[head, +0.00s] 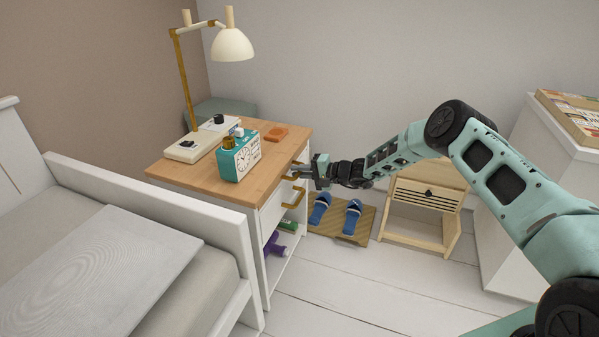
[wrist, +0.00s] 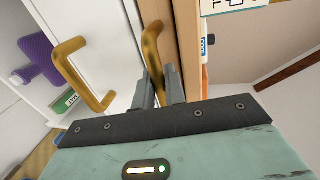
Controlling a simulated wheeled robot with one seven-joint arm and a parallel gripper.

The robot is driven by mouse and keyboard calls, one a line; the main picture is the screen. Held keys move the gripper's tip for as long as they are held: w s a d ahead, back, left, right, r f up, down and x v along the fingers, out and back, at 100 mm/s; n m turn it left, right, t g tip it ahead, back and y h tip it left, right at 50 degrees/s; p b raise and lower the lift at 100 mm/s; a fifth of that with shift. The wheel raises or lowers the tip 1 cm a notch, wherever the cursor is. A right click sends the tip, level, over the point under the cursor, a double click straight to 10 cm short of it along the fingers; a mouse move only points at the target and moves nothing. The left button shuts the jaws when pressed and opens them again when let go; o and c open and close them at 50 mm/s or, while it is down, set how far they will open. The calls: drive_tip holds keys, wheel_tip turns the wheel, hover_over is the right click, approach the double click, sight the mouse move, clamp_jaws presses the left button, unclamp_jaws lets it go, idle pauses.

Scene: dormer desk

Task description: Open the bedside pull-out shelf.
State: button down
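The white bedside cabinet (head: 271,212) has a wooden top and brass bar handles. The upper handle (wrist: 153,48) sits near the wooden edge, on what looks like the pull-out shelf's front. The lower handle (wrist: 78,72) is on the white front beside it. My gripper (head: 311,172) is at the upper handle, just below the tabletop edge. In the wrist view its two dark fingers (wrist: 160,86) closely flank one end of that handle and look shut on it. The shelf looks flush with the cabinet; the arm partly hides its front in the head view.
A teal clock (head: 238,158), a lamp (head: 190,148) and an orange tray (head: 276,133) stand on the tabletop. The bed (head: 150,190) lies left. Blue slippers (head: 351,217) on a mat and a wooden stool-like unit (head: 425,205) stand right. Floor in front is clear.

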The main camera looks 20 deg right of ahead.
drive_tip(key=shift+d, duration=0.15)
drive_tip(key=f+p+v, duration=0.2)
drive_tip(key=p+v, duration=0.1)
drive_tip(key=v, duration=0.9)
drive_tip(key=d+f+p+v, duration=0.1)
drive_tip(key=f+p+v, duration=0.2)
drive_tip(key=v, duration=0.9)
drive_tip(key=shift+s+d, duration=0.25)
drive_tip(key=shift+s, duration=0.35)
drive_tip(key=c, duration=1.8)
unclamp_jaws()
drive_tip(key=v, duration=1.7)
drive_tip(key=shift+s+d+r, duration=0.1)
drive_tip(key=shift+d, duration=0.1)
